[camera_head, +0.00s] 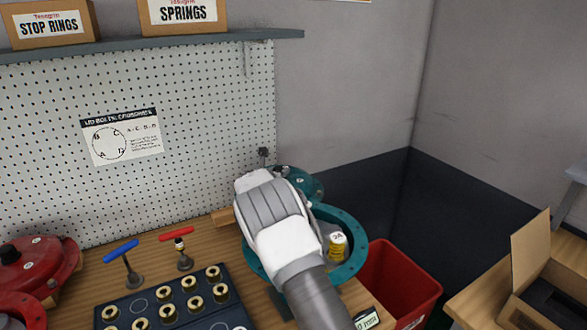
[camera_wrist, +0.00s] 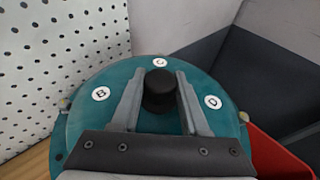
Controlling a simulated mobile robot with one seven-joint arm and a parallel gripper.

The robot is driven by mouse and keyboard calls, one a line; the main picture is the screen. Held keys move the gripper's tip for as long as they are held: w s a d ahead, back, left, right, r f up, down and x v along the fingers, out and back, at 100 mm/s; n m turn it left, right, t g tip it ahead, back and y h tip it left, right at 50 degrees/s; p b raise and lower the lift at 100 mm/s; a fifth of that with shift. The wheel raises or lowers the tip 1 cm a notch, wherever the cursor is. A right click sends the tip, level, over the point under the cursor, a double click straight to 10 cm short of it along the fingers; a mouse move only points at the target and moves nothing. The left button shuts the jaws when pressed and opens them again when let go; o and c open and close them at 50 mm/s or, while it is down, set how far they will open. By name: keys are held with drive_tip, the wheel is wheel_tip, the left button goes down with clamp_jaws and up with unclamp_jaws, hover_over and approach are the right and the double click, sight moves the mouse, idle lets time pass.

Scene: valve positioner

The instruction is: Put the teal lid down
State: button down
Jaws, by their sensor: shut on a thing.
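The teal lid (camera_wrist: 85,122) is a round disc with white letter stickers, B, C and D showing, and a black knob (camera_wrist: 160,88) on top. My gripper (camera_wrist: 160,97) has its two fingers closed on the knob from both sides. In the head view my gripper (camera_head: 268,195) hides most of the lid, whose teal edge (camera_head: 306,184) shows behind it. The teal round housing (camera_head: 350,262) stands open below and in front, partly covered by my arm. A yellow-and-white part marked 24 (camera_head: 338,245) is inside it. The gap under the lid is hidden.
A dark tray (camera_head: 148,297) with several brass parts lies on the wooden bench, near blue (camera_head: 121,250) and red (camera_head: 176,235) T-handled tools. Red castings (camera_head: 30,270) are at left. A red bin (camera_head: 403,280) stands right of the bench. The pegboard (camera_head: 210,120) rises behind.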

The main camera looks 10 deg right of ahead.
drive_tip(key=a, duration=0.5)
drive_tip(key=a+p, duration=0.1)
drive_tip(key=a, duration=0.2)
drive_tip(key=shift+s+r, duration=0.35)
drive_tip(key=shift+s, duration=0.05)
drive_tip(key=shift+a+f, duration=0.1)
drive_tip(key=shift+f, duration=1.65)
drive_tip(key=shift+f, duration=0.15)
drive_tip(key=shift+c, duration=2.1)
unclamp_jaws()
drive_tip(key=shift+s+f, duration=0.15)
drive_tip(key=shift+f, duration=0.1)
drive_tip(key=shift+r, duration=0.15)
